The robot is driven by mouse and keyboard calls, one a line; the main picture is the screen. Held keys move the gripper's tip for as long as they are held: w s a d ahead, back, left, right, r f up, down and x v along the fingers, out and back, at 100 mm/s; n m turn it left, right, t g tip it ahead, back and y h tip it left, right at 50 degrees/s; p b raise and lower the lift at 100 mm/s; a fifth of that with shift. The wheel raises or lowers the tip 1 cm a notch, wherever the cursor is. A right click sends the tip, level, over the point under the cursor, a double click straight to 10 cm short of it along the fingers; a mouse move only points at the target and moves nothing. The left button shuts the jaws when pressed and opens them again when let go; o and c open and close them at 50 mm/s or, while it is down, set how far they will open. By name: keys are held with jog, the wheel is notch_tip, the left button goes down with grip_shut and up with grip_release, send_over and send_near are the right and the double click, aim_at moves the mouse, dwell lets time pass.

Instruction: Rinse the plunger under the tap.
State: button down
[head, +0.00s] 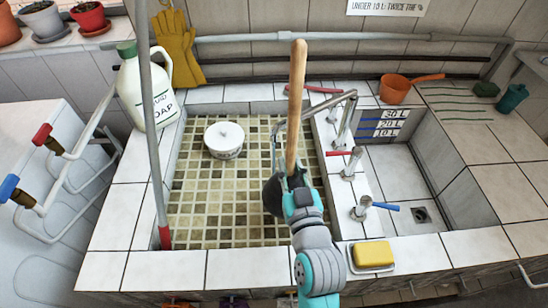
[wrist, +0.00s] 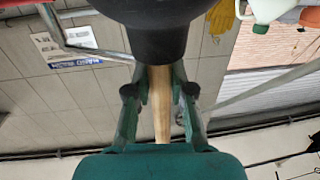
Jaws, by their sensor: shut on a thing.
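The plunger has a light wooden handle (head: 296,100) that stands almost upright in the head view. My gripper (head: 287,183) is shut on the handle low down, just above the black rubber cup (head: 271,198). The wrist view shows the handle (wrist: 161,100) between my fingers (wrist: 160,98) and the cup (wrist: 160,30) close beyond them. The cup is mostly hidden behind my gripper in the head view. The curved metal tap (head: 335,97) arches over the left basin beside the handle. I cannot tell if they touch, and no water shows.
Red (head: 340,153) and blue (head: 386,206) levers stand on the divider. The right basin (head: 400,175) is empty. A yellow sponge (head: 373,253) lies on the front rim, and a soap jug (head: 146,92) stands left.

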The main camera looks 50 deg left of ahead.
jog(key=shift+w+d+r, duration=0.1)
jog(key=shift+w+d, duration=0.1)
jog(key=shift+d, duration=1.5)
jog(key=d+r, duration=0.4)
jog(key=d, duration=0.1)
jog(key=shift+w, duration=0.25)
dwell(0.4)
dwell(1.1)
